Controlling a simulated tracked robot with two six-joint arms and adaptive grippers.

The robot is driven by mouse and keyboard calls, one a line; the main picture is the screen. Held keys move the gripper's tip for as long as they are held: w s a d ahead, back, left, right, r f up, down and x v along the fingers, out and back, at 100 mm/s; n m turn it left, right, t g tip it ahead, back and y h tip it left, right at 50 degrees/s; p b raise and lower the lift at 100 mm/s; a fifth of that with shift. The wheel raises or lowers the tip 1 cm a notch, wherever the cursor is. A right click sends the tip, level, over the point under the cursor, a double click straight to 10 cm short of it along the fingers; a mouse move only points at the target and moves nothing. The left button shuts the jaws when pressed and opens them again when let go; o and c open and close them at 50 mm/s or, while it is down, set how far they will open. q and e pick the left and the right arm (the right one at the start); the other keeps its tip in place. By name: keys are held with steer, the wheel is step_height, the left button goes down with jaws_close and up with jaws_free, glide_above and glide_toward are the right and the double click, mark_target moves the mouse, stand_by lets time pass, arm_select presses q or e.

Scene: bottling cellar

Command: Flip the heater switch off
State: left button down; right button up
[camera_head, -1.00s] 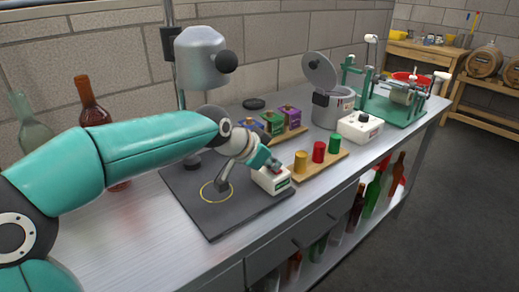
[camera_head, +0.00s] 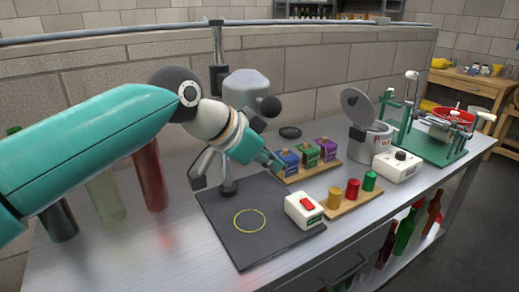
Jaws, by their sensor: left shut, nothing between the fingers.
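A white switch box (camera_head: 301,217) with a red rocker switch (camera_head: 307,203) on top stands at the right side of the dark mat (camera_head: 262,240). Which way the rocker is tipped is too small to tell. My left gripper (camera_head: 277,164) is shut and empty, in the air behind and to the left of the switch box, in front of the blue tin. It is apart from the switch. My right gripper is not in view.
A yellow ring (camera_head: 250,220) marks the mat. Blue, green and purple tins (camera_head: 310,155) stand on a board behind. Gold, red and green cylinders (camera_head: 352,188) stand right of the switch box. A lidded grey pot (camera_head: 372,140) and a white box with black knob (camera_head: 397,167) stand farther right.

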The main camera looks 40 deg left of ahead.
arm_select(q)
steer(key=v, duration=0.3)
steer(key=shift+s+r, duration=0.25)
steer(key=shift+s, duration=0.05)
steer(key=shift+w+a+r+p, duration=0.15)
steer(key=shift+w+a+p, duration=0.15)
steer(key=shift+a+p, duration=0.7)
steer(key=shift+w+d, duration=0.1)
steer(key=shift+d, duration=0.15)
